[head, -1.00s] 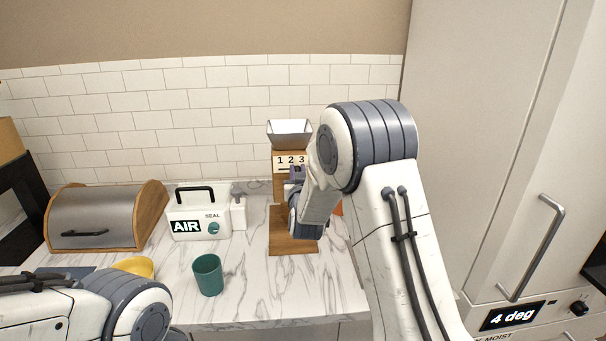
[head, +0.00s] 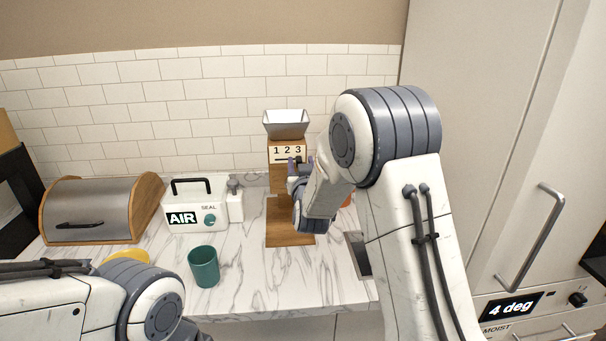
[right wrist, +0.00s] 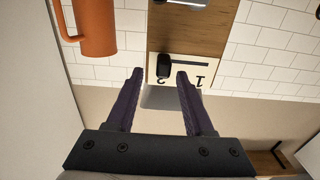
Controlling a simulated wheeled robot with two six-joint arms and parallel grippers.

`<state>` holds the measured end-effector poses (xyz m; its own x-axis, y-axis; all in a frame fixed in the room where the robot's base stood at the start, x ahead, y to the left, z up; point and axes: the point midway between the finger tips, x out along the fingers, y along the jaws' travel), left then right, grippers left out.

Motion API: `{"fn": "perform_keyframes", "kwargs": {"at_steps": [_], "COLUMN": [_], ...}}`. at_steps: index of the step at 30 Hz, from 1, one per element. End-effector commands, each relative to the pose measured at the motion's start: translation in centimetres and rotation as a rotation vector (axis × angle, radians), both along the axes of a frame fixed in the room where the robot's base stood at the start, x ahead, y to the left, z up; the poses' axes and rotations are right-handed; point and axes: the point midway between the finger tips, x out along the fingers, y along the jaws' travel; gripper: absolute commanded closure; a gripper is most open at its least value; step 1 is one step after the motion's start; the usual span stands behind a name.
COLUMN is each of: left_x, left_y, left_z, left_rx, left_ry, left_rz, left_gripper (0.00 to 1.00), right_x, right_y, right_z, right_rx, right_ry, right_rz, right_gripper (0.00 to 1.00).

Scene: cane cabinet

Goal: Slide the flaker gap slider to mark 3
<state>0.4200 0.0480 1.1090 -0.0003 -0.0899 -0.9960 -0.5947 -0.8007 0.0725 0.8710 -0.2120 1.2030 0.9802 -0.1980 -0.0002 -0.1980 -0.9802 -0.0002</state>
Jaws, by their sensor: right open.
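The flaker (head: 279,179) is a wooden stand with a grey hopper on top and a white panel marked 1 2 3 (head: 287,150). Its slot shows below the numbers. In the right wrist view, which looks upside down, the black slider knob (right wrist: 166,66) is near the 2; the 3 is not visible there. My right gripper (head: 296,166) is open at the panel. Its dark fingers (right wrist: 160,75) reach to either side of the knob, but I cannot tell whether they touch it. The knob is hidden in the head view. My left gripper is out of view.
A green cup (head: 204,267), a white AIR sealer box (head: 190,212) and a bread box (head: 97,212) stand left of the flaker. An orange mug (right wrist: 95,27) is close beside it. A tall cabinet (head: 500,120) bounds the right side.

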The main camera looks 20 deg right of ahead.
Motion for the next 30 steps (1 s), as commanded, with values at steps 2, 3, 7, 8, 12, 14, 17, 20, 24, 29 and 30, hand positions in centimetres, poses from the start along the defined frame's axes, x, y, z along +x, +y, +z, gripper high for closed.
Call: {"fn": "perform_keyframes", "kwargs": {"at_steps": [2,3,7,8,12,14,17,20,24,29,30], "left_x": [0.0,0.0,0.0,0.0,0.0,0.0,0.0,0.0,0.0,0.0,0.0], "left_y": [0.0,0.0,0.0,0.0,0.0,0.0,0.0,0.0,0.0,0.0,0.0], "left_z": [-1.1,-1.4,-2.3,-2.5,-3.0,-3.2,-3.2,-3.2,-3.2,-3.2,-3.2], "left_rx": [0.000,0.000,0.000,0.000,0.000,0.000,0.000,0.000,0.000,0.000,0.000], "left_ry": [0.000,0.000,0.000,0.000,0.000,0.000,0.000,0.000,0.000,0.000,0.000], "left_rz": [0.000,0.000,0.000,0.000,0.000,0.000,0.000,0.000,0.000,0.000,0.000], "left_gripper": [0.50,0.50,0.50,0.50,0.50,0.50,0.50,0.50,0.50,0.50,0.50], "right_x": [-1.6,-2.4,-5.0,-5.5,-7.5,-8.1,-8.6,-8.7,-8.7,-8.8,-9.0], "right_y": [0.3,0.5,1.0,1.1,1.5,1.6,1.6,1.6,1.6,2.5,3.4], "right_z": [-0.4,-0.3,-0.3,-0.3,-0.2,-0.1,-0.1,0.0,0.0,-0.4,-0.7], "right_rx": [0.001,0.001,0.001,0.001,0.000,0.000,0.000,0.000,0.000,0.008,0.017], "right_ry": [-0.001,-0.002,-0.001,-0.002,-0.002,-0.002,-0.001,-0.001,0.000,0.027,0.053], "right_rz": [0.000,0.000,0.001,0.000,0.000,-0.001,-0.002,-0.003,-0.003,0.022,0.046], "right_gripper": [0.47,0.47,0.47,0.47,0.47,0.47,0.47,0.47,0.47,0.47,0.47]}}
